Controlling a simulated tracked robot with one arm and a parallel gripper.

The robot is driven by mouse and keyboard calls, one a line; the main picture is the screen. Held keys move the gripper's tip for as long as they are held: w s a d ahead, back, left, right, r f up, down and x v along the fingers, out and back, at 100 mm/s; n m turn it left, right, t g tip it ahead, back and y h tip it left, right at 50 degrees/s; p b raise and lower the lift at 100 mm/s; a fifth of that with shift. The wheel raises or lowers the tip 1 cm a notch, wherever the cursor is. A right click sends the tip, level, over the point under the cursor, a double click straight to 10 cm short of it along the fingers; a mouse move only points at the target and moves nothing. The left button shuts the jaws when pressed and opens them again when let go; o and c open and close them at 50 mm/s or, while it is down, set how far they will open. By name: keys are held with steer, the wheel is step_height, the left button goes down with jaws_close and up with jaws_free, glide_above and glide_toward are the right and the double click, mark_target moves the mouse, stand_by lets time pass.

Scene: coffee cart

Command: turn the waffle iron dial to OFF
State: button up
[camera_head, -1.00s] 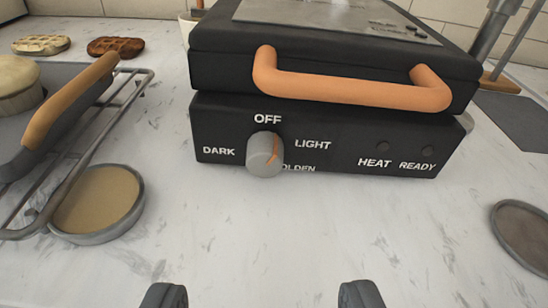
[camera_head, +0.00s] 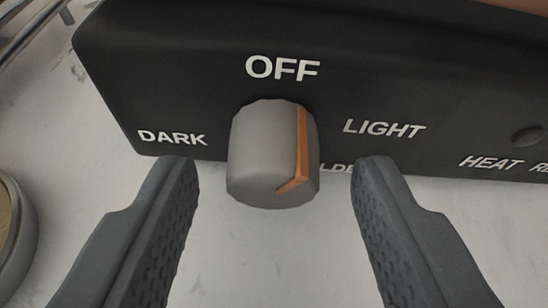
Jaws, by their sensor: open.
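The waffle iron dial (camera_head: 262,150) is a grey knob on the front of the black waffle iron (camera_head: 190,60). Its orange pointer mark lies on the right side, towards LIGHT and away from OFF. OFF (camera_head: 283,68) is printed above the knob, DARK (camera_head: 172,138) at left and LIGHT (camera_head: 384,129) at right. A lower label is mostly hidden behind the knob. My gripper (camera_head: 277,172) is open, with one finger on each side of the knob. Clear gaps show between both fingers and the knob.
The HEAT label (camera_head: 491,163) and a dark round indicator (camera_head: 527,134) are on the panel at right. A round dish (camera_head: 18,235) is cut off at the left edge. Bare marble counter (camera_head: 270,265) lies below the panel.

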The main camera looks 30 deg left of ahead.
steer(key=c, duration=1)
steer(key=shift+b, duration=0.3)
steer(key=shift+a+n+t+h+b, duration=0.15)
steer(key=shift+n+t+h+b, duration=0.2)
steer(key=shift+n+b, duration=0.45)
steer(key=shift+n+t+h+b, duration=0.55)
steer(key=shift+n+b, duration=0.65)
steer(key=shift+b, duration=0.35)
steer(key=shift+a, duration=0.1)
